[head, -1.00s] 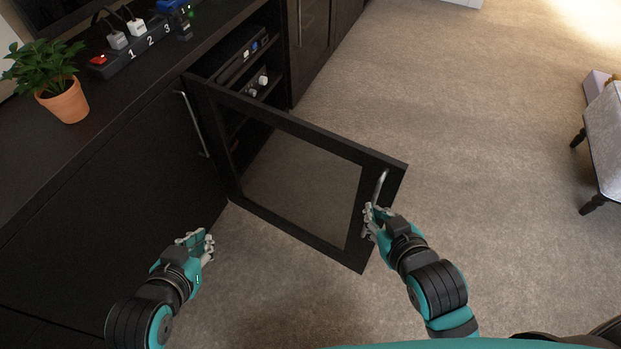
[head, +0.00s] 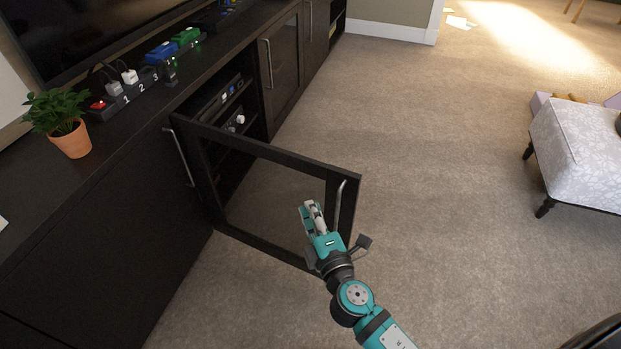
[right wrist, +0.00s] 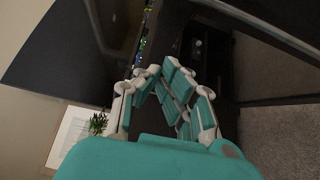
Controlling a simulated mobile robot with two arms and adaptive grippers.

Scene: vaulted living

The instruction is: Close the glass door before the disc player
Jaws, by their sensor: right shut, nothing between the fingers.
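The glass door (head: 260,150) has a dark frame and stands swung out from the cabinet in the head view. Its metal handle (head: 339,207) is near the free edge, on the right. Behind the door's hinge side, a dark box that looks like the disc player (head: 218,100) sits on the upper shelf of the open compartment. My right gripper (head: 312,208) is shut and empty, just left of the handle and over the door's pane area; contact is unclear. Its closed fingers also show in the right wrist view (right wrist: 172,82). My left gripper is out of view.
The cabinet top holds a potted plant (head: 68,125) and a numbered power strip (head: 125,95) with plugs. A closed door's handle (head: 180,155) juts out left of the hinge. Open carpet (head: 430,150) lies right of the door; a patterned seat (head: 580,150) stands farther right.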

